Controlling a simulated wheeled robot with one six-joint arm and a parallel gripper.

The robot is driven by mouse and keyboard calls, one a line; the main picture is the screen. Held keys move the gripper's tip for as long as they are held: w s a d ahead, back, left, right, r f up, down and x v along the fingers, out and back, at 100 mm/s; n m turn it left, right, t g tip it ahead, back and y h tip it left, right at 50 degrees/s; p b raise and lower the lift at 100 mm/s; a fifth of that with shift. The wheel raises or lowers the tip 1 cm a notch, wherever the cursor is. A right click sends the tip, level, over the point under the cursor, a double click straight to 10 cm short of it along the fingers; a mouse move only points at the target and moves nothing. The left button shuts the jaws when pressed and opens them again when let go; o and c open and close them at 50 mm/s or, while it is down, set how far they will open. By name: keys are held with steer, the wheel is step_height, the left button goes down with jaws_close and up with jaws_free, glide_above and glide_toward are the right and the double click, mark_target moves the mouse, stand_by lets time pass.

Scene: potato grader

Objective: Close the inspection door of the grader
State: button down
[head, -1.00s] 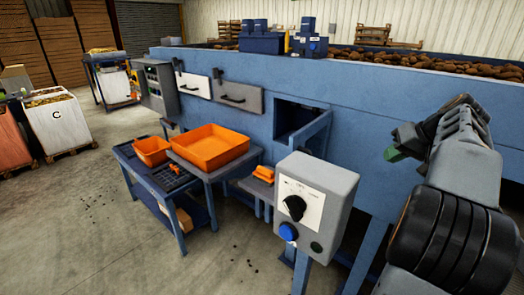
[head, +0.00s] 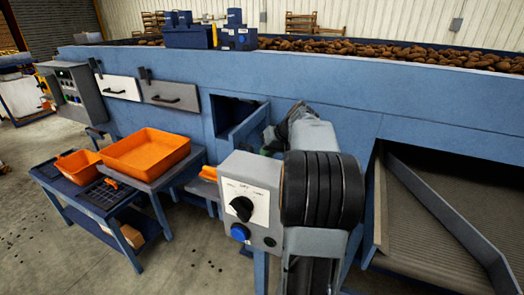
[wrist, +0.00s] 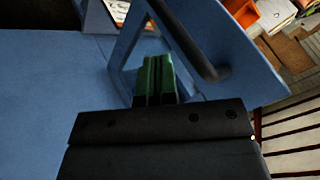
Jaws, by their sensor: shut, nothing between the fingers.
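The blue inspection door (head: 250,127) stands open, swung out from a dark square opening (head: 232,107) in the side of the blue grader (head: 330,90). My gripper (head: 266,151) is close to the door's right side in the head view, partly hidden by my arm. In the wrist view, the green fingertips of my gripper (wrist: 153,77) are together and empty, pointing at the blue door (wrist: 235,60). A dark bar handle (wrist: 185,42) on the door runs just right of the fingertips. I cannot tell whether the fingers touch the door.
A grey control box (head: 250,190) with a dial stands in front of the door, close to my arm. An orange tray (head: 147,153) sits on a table to the left. A belt chute (head: 420,215) lies to the right. Open floor is at lower left.

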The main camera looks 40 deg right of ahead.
steer(key=shift+w+a, duration=0.35)
steer(key=shift+a, duration=0.35)
steer(key=shift+w, duration=0.15)
